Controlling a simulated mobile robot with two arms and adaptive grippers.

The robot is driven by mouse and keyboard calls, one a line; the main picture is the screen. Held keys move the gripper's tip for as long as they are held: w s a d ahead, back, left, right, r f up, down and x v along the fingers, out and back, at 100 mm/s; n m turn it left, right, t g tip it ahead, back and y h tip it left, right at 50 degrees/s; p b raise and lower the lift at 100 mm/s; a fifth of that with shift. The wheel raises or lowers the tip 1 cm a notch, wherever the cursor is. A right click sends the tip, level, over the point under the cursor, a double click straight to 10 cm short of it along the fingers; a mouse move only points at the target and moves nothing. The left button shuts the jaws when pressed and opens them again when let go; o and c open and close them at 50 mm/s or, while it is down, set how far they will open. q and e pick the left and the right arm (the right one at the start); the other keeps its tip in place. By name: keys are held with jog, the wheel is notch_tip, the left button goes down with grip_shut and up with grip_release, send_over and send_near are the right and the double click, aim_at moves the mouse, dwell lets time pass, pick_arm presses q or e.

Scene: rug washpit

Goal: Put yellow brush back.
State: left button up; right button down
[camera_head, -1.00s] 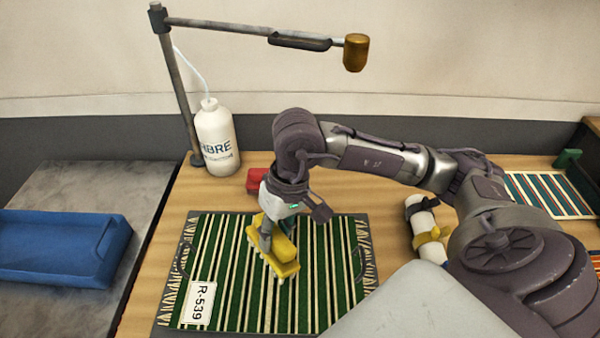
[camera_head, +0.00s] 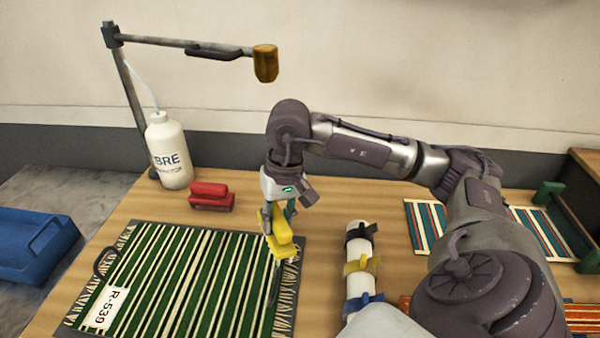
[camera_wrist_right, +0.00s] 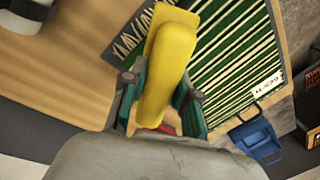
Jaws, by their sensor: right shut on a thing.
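The yellow brush (camera_head: 283,240) is held in my right gripper (camera_head: 278,218), with its bristles facing down. It is over the right edge of the green striped rug (camera_head: 170,290) and seems raised off it. In the right wrist view the yellow brush (camera_wrist_right: 168,62) sits between the green-padded fingers (camera_wrist_right: 160,105). The rug (camera_wrist_right: 232,50) lies below and to the right there. My left gripper is not in view.
A red brush (camera_head: 211,197) stands behind the rug, near a white bottle (camera_head: 170,160). A white roll with coloured straps (camera_head: 358,285) lies to the right. A hanging brass head (camera_head: 265,64) is overhead. A blue tray (camera_head: 30,243) is at left. Bare wood lies behind the roll.

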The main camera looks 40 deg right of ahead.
jog(key=d+m+h+b, duration=0.1)
jog(key=d+m+b, duration=0.5)
jog(key=d, duration=0.8)
jog(key=shift+g, duration=0.3)
jog(key=w+f+p, duration=0.1)
jog(key=w+f, duration=0.2)
jog(key=w, duration=0.1)
jog(key=w+f+p, duration=0.1)
jog(key=w+f, duration=0.2)
jog(key=w, duration=0.1)
jog(key=w+f+p, duration=0.2)
jog(key=w+f, duration=0.2)
jog(key=shift+d, duration=0.25)
jog(key=shift+f, duration=0.2)
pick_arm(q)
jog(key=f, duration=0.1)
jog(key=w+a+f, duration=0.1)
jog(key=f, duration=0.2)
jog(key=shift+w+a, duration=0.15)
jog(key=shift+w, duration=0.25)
